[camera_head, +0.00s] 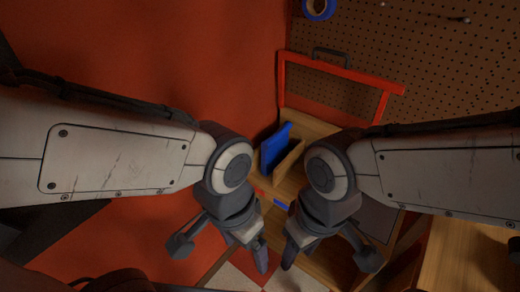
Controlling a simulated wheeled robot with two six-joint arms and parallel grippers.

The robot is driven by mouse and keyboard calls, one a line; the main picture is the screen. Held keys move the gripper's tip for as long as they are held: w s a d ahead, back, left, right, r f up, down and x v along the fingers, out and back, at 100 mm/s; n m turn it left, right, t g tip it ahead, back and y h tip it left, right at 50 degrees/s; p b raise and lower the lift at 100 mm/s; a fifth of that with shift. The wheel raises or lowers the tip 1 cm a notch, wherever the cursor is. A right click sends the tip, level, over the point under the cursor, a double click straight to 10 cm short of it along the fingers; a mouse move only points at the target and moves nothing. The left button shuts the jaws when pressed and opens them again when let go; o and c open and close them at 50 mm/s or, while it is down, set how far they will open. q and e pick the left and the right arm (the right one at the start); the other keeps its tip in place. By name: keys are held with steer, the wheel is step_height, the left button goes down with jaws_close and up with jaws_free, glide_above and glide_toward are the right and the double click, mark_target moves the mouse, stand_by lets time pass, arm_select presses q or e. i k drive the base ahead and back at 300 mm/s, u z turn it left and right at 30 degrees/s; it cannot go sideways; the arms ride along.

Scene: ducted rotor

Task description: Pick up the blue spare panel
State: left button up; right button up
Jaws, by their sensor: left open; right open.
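The blue spare panel (274,148) stands tilted in a wooden holder (292,156), between and beyond my two wrists in the head view. Its lower part is hidden by the holder's front wall. My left gripper (221,252) is open and empty, below and left of the panel in the picture. My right gripper (328,256) is open and empty, below and right of it. Neither gripper touches the panel.
A red frame (340,66) with a dark handle stands behind the holder. A pegboard (430,50) carries a blue ring (318,8). A small blue piece (283,203) lies on the wooden surface between my wrists. A red-orange wall (190,60) fills the left.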

mark_target(275, 148)
steer(key=z, duration=0.2)
steer(key=i, duration=0.8)
steer(key=u, duration=1.1)
